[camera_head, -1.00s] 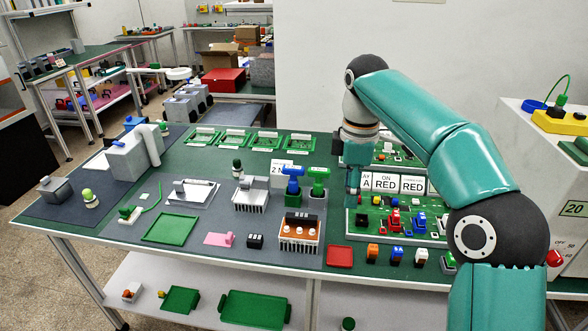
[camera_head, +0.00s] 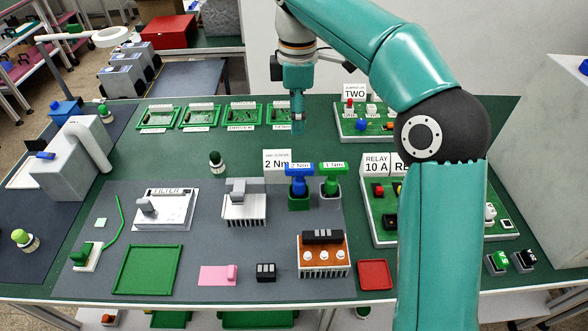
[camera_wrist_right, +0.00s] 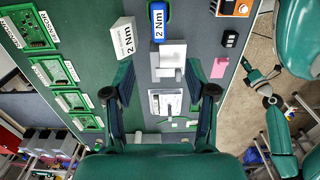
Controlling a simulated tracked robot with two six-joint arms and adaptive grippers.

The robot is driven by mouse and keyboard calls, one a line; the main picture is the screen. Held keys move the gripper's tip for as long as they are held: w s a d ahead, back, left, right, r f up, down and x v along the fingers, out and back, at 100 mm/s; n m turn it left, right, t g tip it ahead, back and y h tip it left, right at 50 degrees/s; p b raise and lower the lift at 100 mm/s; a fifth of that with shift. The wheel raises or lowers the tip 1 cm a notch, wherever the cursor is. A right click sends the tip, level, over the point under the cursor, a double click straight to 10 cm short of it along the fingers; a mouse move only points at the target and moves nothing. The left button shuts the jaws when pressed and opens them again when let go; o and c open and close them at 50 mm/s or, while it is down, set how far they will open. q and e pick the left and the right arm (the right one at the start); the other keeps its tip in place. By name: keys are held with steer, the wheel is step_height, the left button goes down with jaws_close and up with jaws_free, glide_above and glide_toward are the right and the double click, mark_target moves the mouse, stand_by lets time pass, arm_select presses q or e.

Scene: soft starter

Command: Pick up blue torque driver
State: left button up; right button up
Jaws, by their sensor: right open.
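The blue torque driver (camera_head: 298,182) stands upright in a green holder, with a white label on its top. In the right wrist view the driver (camera_wrist_right: 159,22) is at the top, its label reading 2 Nm. My right gripper (camera_head: 298,128) is open and empty, pointing down above the back of the table, apart from the driver and behind it. In the right wrist view its two fingers (camera_wrist_right: 160,75) are spread. What seems to be my left gripper (camera_wrist_right: 262,80) shows small at the right of that view; its jaws are unclear.
A green driver (camera_head: 331,180) stands close on the right of the blue one. A white 2 Nm sign (camera_head: 276,162) stands close at its left. A finned block (camera_head: 243,205) is farther left, and an orange-topped block (camera_head: 322,256) is in front. Green circuit boards (camera_head: 200,116) lie behind.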

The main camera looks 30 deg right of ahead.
mark_target(300, 166)
steer(key=f, duration=0.3)
steer(key=f+b, duration=0.1)
steer(key=f, duration=0.6)
steer(key=shift+s+d+f, duration=0.25)
steer(key=shift+f, duration=0.1)
steer(key=shift+w+d+f, duration=0.1)
steer(key=shift+w+f, duration=0.05)
steer(key=shift+f, duration=2.45)
jaws_close()
